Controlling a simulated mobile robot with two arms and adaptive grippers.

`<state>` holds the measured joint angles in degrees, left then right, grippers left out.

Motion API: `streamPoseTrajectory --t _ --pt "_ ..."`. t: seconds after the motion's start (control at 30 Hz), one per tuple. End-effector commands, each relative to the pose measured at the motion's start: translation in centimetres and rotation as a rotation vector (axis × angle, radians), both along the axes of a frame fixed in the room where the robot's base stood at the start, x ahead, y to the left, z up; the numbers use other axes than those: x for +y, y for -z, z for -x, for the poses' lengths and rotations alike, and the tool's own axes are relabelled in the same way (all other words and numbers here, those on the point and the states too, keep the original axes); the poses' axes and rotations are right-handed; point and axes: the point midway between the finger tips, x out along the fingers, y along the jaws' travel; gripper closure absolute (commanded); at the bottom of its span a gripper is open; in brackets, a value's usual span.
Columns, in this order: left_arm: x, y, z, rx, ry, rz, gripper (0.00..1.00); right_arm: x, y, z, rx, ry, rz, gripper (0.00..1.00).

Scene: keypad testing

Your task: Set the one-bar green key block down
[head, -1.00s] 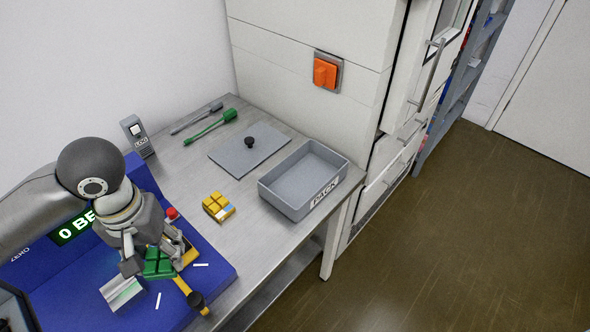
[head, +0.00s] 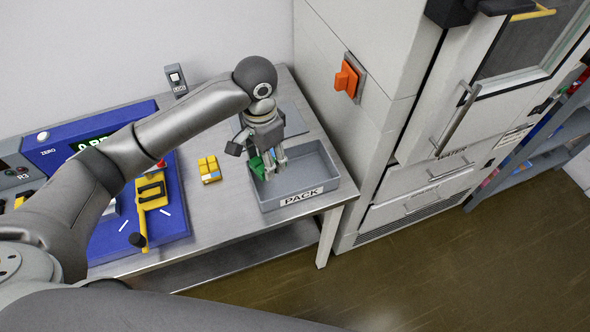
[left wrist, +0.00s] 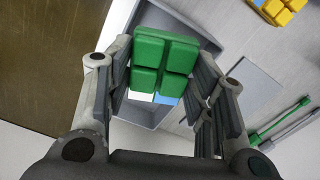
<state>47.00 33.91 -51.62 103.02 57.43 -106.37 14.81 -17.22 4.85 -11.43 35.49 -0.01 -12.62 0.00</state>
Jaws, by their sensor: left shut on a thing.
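The green key block (left wrist: 165,58) shows several square green keys in the left wrist view. My left gripper (left wrist: 163,85) is shut on it, with a finger on each side. In the head view my left gripper (head: 268,163) hangs over the left part of the grey PACK tray (head: 325,190), and the green block (head: 257,166) shows partly behind the fingers. I cannot tell whether the block touches the tray floor. A white and blue patch shows at the block's lower edge in the wrist view; its bar marking is not readable. My right gripper is not in view.
A yellow key block (head: 208,168) lies on the bench left of the tray. The blue test station (head: 165,222) with a yellow clamp (head: 152,191) stands further left. The right part of the tray looks empty.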

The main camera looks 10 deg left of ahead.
Motion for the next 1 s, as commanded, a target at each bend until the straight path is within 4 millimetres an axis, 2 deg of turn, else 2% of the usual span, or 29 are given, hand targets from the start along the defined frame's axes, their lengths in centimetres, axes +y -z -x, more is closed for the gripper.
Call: streamPoseTrajectory --t 0.03,0.1,0.23,0.4,0.7,0.87,1.0 --pt "-0.2 -0.2 -0.5 0.007 0.053 0.002 0.74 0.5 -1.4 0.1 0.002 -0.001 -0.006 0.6" --pt "-0.2 0.3 -1.2 0.005 0.131 0.002 0.74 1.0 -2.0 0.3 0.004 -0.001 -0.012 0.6" --pt "-0.2 1.2 -1.9 0.004 0.243 0.002 0.74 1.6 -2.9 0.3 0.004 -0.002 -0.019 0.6" --pt "-0.1 2.2 -2.3 0.001 0.314 0.001 0.74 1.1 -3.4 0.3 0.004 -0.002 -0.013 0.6" --pt "0.0 7.3 -2.3 0.002 0.324 0.0 0.74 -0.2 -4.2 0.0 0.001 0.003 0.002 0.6" --pt "0.0 8.8 -2.3 0.002 0.324 0.0 0.74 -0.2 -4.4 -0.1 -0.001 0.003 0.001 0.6" --pt "-0.1 10.8 -2.3 0.003 0.323 -0.001 0.74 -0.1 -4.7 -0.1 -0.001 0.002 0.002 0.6"
